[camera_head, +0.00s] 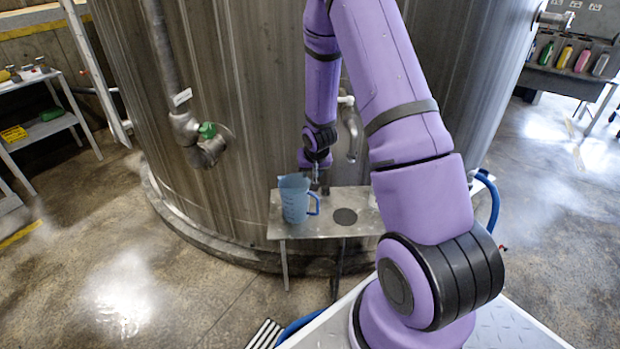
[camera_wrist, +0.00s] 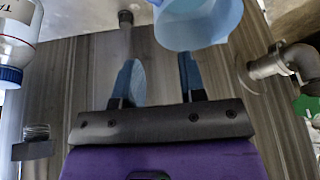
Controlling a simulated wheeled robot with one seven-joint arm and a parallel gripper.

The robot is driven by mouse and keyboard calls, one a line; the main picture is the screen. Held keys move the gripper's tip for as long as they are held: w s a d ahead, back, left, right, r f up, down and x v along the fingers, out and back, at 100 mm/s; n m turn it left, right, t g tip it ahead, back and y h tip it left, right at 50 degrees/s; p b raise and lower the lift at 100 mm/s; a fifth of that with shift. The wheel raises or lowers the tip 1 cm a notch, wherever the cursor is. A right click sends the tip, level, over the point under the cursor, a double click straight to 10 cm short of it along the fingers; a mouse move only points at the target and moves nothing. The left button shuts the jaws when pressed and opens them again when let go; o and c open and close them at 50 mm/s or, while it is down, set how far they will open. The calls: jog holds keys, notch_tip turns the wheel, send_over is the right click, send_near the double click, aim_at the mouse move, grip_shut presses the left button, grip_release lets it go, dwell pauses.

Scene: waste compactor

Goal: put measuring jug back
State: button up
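The translucent blue measuring jug (camera_head: 294,203) stands upright on a small metal table (camera_head: 278,231), towards its left end, with its handle to the right. A dark round spot (camera_head: 345,216) marks the tabletop right of it. My gripper (camera_head: 317,178) is behind the jug and slightly right, by the tank wall. In the wrist view the jug (camera_wrist: 200,22) is at the top edge, partly cut off. My gripper's two fingers (camera_wrist: 160,68) are spread apart there, with nothing visible between them. Whether a finger touches the jug is unclear.
A large metal tank (camera_head: 240,110) stands close behind the table. A pipe with a green-handled valve (camera_head: 207,130) sticks out left. The wrist view shows a white bottle with a blue cap (camera_wrist: 12,76). Shelves (camera_head: 45,128) stand far left; coloured bottles (camera_head: 565,57) far right.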

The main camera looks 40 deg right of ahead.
jog(key=s+a+r+n, duration=0.1)
jog(key=s+a+r, duration=0.2)
jog(key=r, duration=0.6)
jog(key=s+a+r, duration=0.2)
jog(key=a+r, duration=0.1)
jog(key=r, duration=0.6)
jog(key=s+a+r+n, duration=0.1)
jog(key=s+a+r, duration=0.25)
jog(key=r, duration=0.55)
jog(key=s+a+r+n, duration=0.1)
jog(key=s+a+r, duration=0.2)
jog(key=s, duration=0.4)
jog(key=s+a+r+n+y, duration=0.1)
jog(key=s+a+r, duration=0.2)
jog(key=s+r, duration=0.2)
jog(key=s+a+r+n+t, duration=0.1)
jog(key=s+a+r, duration=0.2)
jog(key=s, duration=0.5)
jog(key=shift+s+r+n+y, duration=0.3)
jog(key=shift+s+r, duration=0.05)
jog(key=shift+r, duration=0.25)
